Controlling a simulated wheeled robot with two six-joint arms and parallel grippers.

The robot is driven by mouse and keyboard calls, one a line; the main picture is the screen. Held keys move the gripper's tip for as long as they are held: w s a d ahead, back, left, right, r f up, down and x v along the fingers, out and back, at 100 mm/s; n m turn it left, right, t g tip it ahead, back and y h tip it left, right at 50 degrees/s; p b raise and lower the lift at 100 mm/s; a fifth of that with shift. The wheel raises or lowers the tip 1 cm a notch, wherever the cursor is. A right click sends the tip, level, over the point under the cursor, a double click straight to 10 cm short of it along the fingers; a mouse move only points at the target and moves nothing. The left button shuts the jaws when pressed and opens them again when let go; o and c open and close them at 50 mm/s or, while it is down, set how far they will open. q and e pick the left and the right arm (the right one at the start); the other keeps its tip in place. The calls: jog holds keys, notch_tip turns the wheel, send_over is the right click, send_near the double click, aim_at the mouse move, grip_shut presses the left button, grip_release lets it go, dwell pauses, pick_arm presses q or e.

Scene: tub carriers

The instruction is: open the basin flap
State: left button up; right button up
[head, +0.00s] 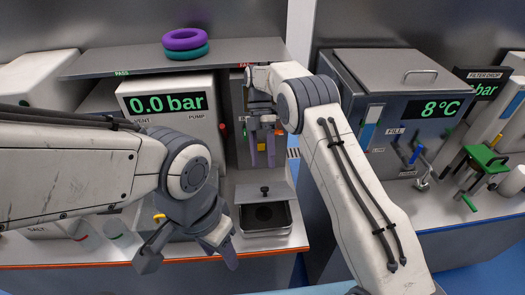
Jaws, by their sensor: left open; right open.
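The basin (246,234) is set in the counter at centre, with a pale rim and a dark inside. I cannot tell the flap's exact angle. My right gripper (263,160) is open and empty, fingers pointing down, above and behind the flap, apart from the knob. My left gripper (190,250) is open wide and empty, left of the basin near the counter's front edge.
A white machine reading 0.0 bar (168,103) stands at back left. A purple ring on a teal ring (186,42) lies on the shelf (110,63). A grey 8°C tank (398,85) and a green clamp (484,157) stand at right. My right arm crosses the gap between counters.

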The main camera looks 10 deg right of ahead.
pick_arm(q)
jog(key=shift+f, duration=0.1)
pick_arm(e)
jog(key=shift+v, duration=1.65)
